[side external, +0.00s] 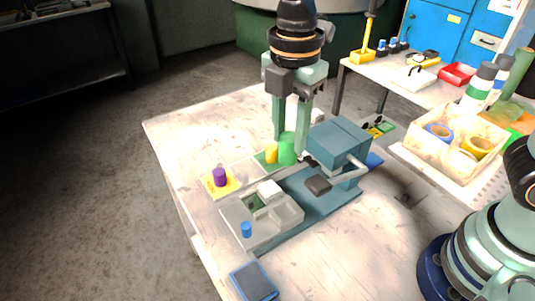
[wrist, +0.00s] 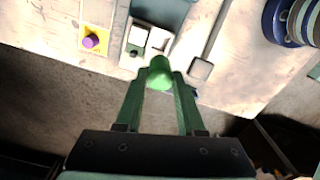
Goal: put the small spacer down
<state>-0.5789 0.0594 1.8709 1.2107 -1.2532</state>
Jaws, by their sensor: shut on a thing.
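In the wrist view my gripper (wrist: 160,77) is shut on this green cylinder (wrist: 160,72), which shows between the fingertips. No label shows which piece is the small spacer; the green cylinder is the piece held. A yellow cylinder (side external: 271,153) stands just left of it. I cannot tell whether the green cylinder touches the surface below.
A purple cylinder (side external: 219,176) stands on a yellow plate (side external: 217,187). A blue-grey pad (side external: 254,281) lies at the front edge.

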